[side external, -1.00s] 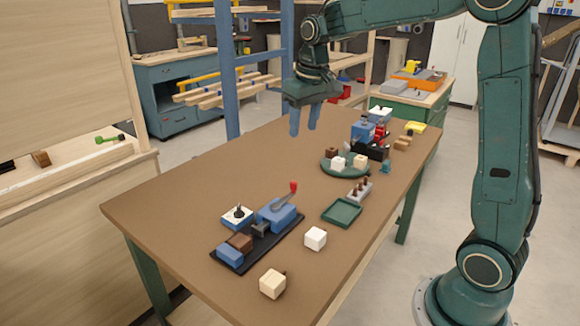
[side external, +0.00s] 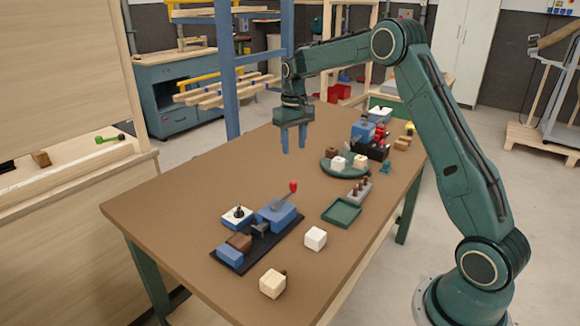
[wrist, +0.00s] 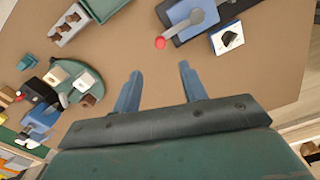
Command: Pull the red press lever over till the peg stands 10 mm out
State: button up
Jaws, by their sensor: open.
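The red press lever (side external: 293,186) is a grey arm with a red knob, leaning up and right from a blue press block (side external: 278,214) on a black base plate. In the wrist view the red knob (wrist: 160,43) shows at the top centre, beyond my fingers. A brown block (side external: 240,242) sits at the plate's near end by a blue block (side external: 229,255). I cannot make out the peg or how far it stands out. My gripper (side external: 294,151) is open, empty and pointing down, above the table behind the press and apart from the lever.
A white-topped block with a black knob (side external: 238,216) stands beside the press. Two pale cubes (side external: 315,238) and a green tray (side external: 342,212) lie to its right. A green round plate with cubes (side external: 345,172) stands further back.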

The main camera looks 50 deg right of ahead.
aim_at(294, 182)
jog(key=shift+f, duration=0.1)
notch_tip(294, 182, down, 14)
jog(key=shift+r, duration=0.2)
dwell(0.5)
grip_shut()
